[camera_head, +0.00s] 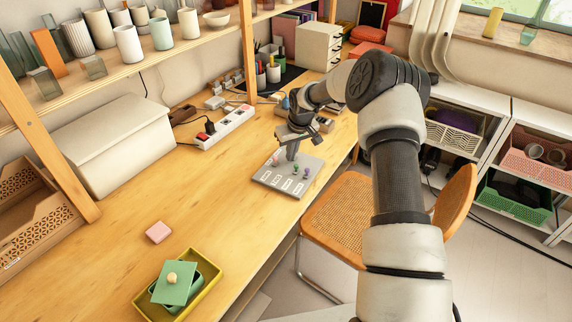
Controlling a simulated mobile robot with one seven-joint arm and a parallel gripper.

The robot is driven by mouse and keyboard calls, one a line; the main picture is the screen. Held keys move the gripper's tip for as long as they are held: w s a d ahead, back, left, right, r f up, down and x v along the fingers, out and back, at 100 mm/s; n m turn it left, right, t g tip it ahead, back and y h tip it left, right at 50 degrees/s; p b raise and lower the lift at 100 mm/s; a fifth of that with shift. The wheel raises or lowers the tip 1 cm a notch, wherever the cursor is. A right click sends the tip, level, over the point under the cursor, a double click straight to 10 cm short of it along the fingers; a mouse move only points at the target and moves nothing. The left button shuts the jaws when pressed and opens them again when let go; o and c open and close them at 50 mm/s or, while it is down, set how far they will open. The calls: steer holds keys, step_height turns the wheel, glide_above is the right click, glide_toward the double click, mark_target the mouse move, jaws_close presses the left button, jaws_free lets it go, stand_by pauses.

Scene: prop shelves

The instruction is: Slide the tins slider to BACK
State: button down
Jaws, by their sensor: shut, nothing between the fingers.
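A grey slider panel (268,179) lies on the wooden table near its right edge. It has several small coloured knobs, among them a pink knob (275,160), a green knob (296,168) and a purple knob (306,174). Pale label patches run along the panel's near side; their words are too small to read, so I cannot tell which slider is the tins one. My gripper (291,157) points down over the far part of the panel, shut and empty, close to the knobs. It hides part of the panel, and I cannot tell whether it touches a knob.
A power strip (224,127) with plugs and cables lies behind the panel to the left. A pink block (159,232) and a yellow tray (140,299) holding a green lidded box (176,282) are at the near left. A chair (345,215) stands right of the table. The table's middle is clear.

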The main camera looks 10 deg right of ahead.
steer(key=shift+s+a+r, duration=0.15)
steer(key=shift+s+a, duration=0.1)
steer(key=shift+s, duration=0.05)
step_height(320, 180, up, 7)
steer(key=p, duration=0.3)
stand_by(0.5)
steer(key=s+r+h+p, duration=0.1)
steer(key=s+r, duration=0.5)
steer(key=r, duration=0.3)
steer(key=s+a+r+t+p, duration=0.1)
steer(key=s+r, duration=0.5)
steer(key=r, duration=0.3)
steer(key=s+r+h+p, duration=0.1)
steer(key=s+r+p, duration=0.1)
steer(key=s+r, duration=0.5)
steer(key=s+r+m+p, duration=0.1)
steer(key=s+r, duration=0.3)
steer(key=s, duration=0.8)
steer(key=s+r+m+t+y+p, duration=0.1)
steer(key=s+r, duration=0.3)
steer(key=s, duration=0.7)
steer(key=shift+s+a+m+p, duration=0.3)
steer(key=shift+s+m+p, duration=0.1)
steer(key=shift+m, duration=0.2)
